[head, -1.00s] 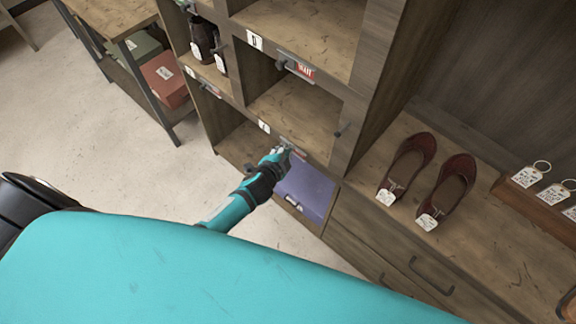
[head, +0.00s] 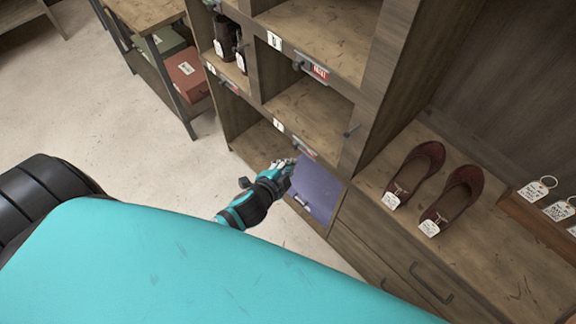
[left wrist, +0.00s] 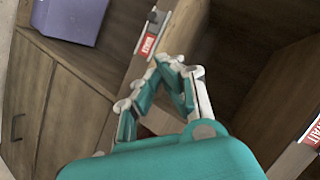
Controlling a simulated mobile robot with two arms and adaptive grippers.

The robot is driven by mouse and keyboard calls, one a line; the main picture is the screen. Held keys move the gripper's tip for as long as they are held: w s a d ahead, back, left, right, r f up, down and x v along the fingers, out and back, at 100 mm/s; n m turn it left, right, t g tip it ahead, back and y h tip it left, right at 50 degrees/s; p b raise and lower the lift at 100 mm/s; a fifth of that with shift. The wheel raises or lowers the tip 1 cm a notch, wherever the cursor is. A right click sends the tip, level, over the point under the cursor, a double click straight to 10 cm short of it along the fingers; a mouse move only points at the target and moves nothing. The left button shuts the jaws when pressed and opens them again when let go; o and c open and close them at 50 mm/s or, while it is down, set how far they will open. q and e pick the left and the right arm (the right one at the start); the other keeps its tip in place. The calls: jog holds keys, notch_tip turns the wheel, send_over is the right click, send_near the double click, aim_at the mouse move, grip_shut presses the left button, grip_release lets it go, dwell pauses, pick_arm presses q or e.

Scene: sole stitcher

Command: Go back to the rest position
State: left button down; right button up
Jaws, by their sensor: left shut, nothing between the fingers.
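My left gripper (head: 284,169) is in front of the shelf unit, near the lower compartment that holds a purple box (head: 316,190). It is shut with nothing in it. In the left wrist view its fingertips (left wrist: 178,68) meet in front of the shelf, close to a red label on the shelf edge. The purple box (left wrist: 68,18) shows there at the upper left, apart from the fingers. My right gripper is in neither view.
The wooden shelf unit (head: 395,95) stands close ahead. A pair of dark red shoes (head: 455,195) with tags sits on the counter at right. A side table (head: 148,12) holds a red box (head: 187,75). Bare floor (head: 100,130) is free at left.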

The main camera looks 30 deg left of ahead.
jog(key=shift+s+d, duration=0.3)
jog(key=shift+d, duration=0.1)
pick_arm(q)
jog(key=s+a+f+n+g, duration=0.1)
jog(key=s+f+g, duration=0.1)
jog(key=s+f, duration=0.45)
jog(key=s+a+f+n+g+b, duration=0.1)
jog(key=s+f+n+g, duration=0.15)
jog(key=f, duration=0.75)
jog(key=s+a+f+n+g, duration=0.1)
jog(key=s+f, duration=0.4)
jog(key=f, duration=0.3)
jog(key=s+f+n+g, duration=0.1)
jog(key=s+f+g, duration=0.1)
jog(key=s+f, duration=0.2)
jog(key=s+f+n+g+b, duration=0.1)
jog(key=s+f, duration=0.3)
jog(key=s, duration=0.7)
jog(key=s+f+n+g, duration=0.2)
jog(key=s+f, duration=0.3)
jog(key=s, duration=0.3)
jog(key=shift+g, duration=0.35)
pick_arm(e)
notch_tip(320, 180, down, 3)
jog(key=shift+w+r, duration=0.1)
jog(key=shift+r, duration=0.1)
pick_arm(q)
jog(key=shift+n, duration=0.25)
